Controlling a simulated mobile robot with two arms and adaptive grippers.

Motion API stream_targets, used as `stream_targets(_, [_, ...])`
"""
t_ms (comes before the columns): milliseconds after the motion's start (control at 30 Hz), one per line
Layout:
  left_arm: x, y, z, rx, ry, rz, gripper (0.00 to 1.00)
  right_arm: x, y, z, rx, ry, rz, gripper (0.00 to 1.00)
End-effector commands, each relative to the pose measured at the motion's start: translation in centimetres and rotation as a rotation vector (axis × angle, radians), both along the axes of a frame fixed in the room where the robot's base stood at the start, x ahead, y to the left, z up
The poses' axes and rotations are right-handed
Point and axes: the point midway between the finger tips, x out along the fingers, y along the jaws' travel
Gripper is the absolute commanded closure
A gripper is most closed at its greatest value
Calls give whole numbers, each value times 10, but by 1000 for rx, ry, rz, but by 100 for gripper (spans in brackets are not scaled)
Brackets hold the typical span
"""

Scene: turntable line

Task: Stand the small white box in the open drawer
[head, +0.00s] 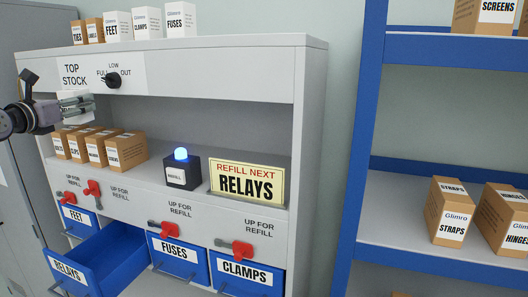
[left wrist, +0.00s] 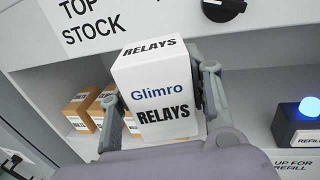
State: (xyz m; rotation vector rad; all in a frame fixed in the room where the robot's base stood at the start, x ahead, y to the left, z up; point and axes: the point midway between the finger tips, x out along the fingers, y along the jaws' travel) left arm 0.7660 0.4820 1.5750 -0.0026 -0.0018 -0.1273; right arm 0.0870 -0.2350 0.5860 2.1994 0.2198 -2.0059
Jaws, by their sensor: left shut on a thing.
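The small white box, labelled RELAYS, shows large in the left wrist view (left wrist: 155,95), upright between the fingers. My left gripper (head: 78,106) is shut on it in front of the cabinet's upper part; it also shows in the left wrist view (left wrist: 163,105). In the head view the box (head: 72,96) is partly hidden by the gripper. The open blue drawer (head: 108,251), labelled RELAYS, is pulled out at the lower left, below and apart from the gripper. Its visible inside looks empty. My right gripper is in neither view.
Several brown boxes (head: 126,151) and a lit blue lamp unit (head: 182,172) stand on the middle shelf beside a RELAYS refill sign (head: 247,183). Shut drawers FUSES (head: 178,262) and CLAMPS (head: 245,274) have red levers above. A blue rack (head: 400,215) stands at right.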

Motion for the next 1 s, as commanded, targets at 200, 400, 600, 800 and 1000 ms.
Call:
stream_targets(200, [8,-67,-104,0,8,-116,88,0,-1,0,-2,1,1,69])
stream_targets(400, [-11,-126,-193,-2,8,-214,88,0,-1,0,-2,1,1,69])
stream_targets(600, [-58,-184,-281,-3,10,-299,88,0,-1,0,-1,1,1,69])
stream_targets(800, [-116,-225,-341,-6,7,-337,88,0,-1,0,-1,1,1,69])
stream_targets(1000, [-174,-253,-379,-5,7,-343,88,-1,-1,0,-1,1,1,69])
